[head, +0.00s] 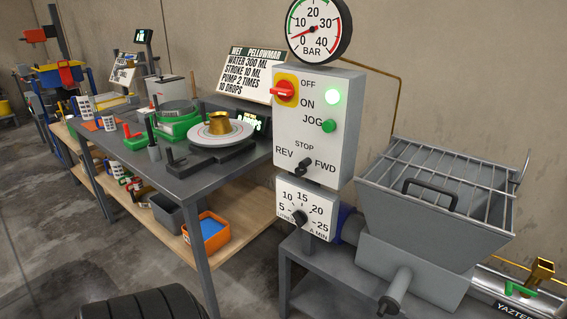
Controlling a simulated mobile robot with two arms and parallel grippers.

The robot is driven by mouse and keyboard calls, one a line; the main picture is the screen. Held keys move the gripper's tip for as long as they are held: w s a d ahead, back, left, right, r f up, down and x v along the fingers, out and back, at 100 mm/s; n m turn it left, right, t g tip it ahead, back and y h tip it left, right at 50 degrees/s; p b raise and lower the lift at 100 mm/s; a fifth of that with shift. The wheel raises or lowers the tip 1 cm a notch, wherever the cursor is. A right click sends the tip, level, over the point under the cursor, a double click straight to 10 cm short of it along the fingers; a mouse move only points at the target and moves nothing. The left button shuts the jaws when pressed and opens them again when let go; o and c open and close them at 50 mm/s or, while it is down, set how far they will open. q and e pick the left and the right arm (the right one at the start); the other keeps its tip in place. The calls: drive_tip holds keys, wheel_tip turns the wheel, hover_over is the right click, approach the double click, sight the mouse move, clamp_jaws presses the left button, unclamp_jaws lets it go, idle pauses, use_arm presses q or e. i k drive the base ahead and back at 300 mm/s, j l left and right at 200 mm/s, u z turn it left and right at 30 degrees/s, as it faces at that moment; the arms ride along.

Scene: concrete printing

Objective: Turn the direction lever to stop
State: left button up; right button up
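The direction lever (303,167) is a small black handle on the lower part of the white control box (345,135). Labels around it read REV at left, STOP above and FWD at right. The handle looks slanted, with its upper end to the right, toward the FWD side rather than straight up at STOP. Its exact setting is hard to read at this size. Nothing covers the lever. Neither of my grippers shows in the head view.
A dial (300,215) sits below. A grey hopper (425,205) stands right, a cluttered workbench (190,185) left.

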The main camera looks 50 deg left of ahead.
sight(299, 171)
drive_tip(key=u, duration=0.4)
drive_tip(key=j+u, duration=0.15)
drive_tip(key=u, duration=0.6)
drive_tip(key=i+u, duration=0.1)
drive_tip(key=u, duration=0.3)
